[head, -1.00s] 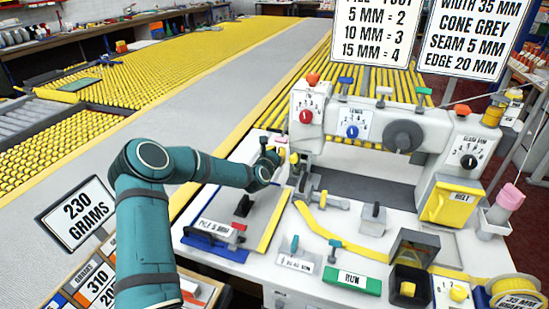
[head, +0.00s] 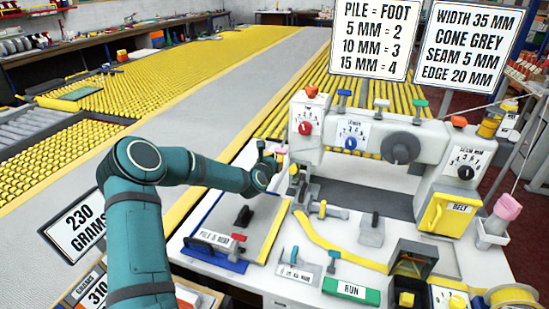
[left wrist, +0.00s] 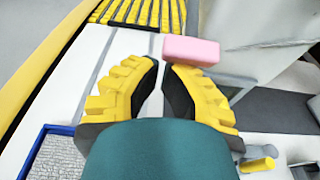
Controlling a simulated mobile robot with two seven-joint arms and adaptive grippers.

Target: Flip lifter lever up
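The sewing machine (head: 335,128) stands on the white table. A small pink block (head: 281,150), apparently the end of the lifter lever, sits at the machine's left end. In the left wrist view the pink block (left wrist: 191,50) lies just beyond the right fingertip. My left gripper (head: 268,153) is beside the block, at the machine's left end. In the left wrist view its yellow-backed fingers (left wrist: 161,72) stand a narrow gap apart with nothing between them. I cannot tell whether a finger touches the block. The rest of the lever is hidden. My right gripper is not in view.
A blue-edged board with a clamp (head: 218,249) lies below my left gripper. A yellow binding strip (head: 325,243) runs across the table past small levers and the green RUN block (head: 350,291). Signs (head: 370,40) rise behind the machine.

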